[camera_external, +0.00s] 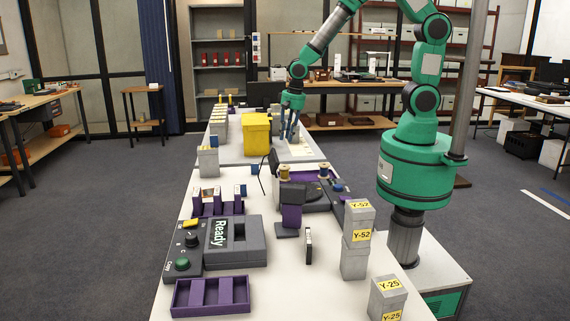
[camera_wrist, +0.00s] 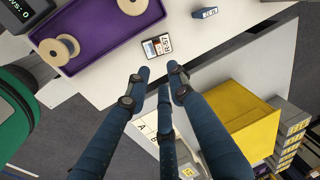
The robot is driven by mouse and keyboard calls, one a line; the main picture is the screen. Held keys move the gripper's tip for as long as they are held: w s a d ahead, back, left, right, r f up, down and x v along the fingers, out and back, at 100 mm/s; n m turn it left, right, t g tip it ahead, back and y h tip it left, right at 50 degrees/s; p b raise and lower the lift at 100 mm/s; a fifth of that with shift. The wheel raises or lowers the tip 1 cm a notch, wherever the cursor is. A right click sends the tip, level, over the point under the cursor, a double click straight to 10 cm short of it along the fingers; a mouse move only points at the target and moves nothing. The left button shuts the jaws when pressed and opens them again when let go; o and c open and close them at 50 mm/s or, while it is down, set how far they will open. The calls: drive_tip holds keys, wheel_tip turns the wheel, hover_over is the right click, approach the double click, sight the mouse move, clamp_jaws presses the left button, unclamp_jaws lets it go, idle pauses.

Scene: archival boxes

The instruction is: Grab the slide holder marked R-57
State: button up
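A small slide holder (camera_wrist: 158,46) lies flat on the white table in the wrist view. It has a dark picture on one side and a pale label turned sideways that seems to read R-57, though the print is small. My gripper (camera_wrist: 160,79) has three dark blue fingers spread apart with nothing between them. Its fingertips are just below the holder in the picture and do not visibly touch it. In the external view my gripper (camera_external: 291,118) hangs over the far part of the long table, right of the yellow bin (camera_external: 256,134). I cannot pick out this holder there.
A purple tray (camera_wrist: 110,38) with several spools lies left of the holder. A small blue labelled block (camera_wrist: 205,13) is at upper right. The yellow bin also shows in the wrist view (camera_wrist: 240,122). Grey boxes marked Y-52 (camera_external: 354,262) stand on the table's near right.

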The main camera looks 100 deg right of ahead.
drive_tip(key=shift+f, duration=0.1)
drive_tip(key=shift+w+d+f+b, duration=0.1)
drive_tip(key=shift+w+f+b, duration=0.2)
drive_tip(key=shift+f, duration=1.1)
drive_tip(key=shift+w+d+f+b, duration=0.15)
drive_tip(key=shift+f+b, duration=0.2)
drive_tip(key=shift+f, duration=1)
drive_tip(key=shift+w+f+b, duration=0.25)
drive_tip(key=shift+f+b, duration=0.05)
drive_tip(key=shift+f, duration=1.1)
drive_tip(key=shift+f, duration=0.1)
drive_tip(key=shift+w+f+b, duration=0.2)
drive_tip(key=shift+f+b, duration=0.25)
drive_tip(key=shift+f, duration=0.8)
drive_tip(key=shift+w+f+b, duration=0.15)
drive_tip(key=shift+f+b, duration=0.25)
drive_tip(key=shift+f, duration=0.85)
clamp_jaws()
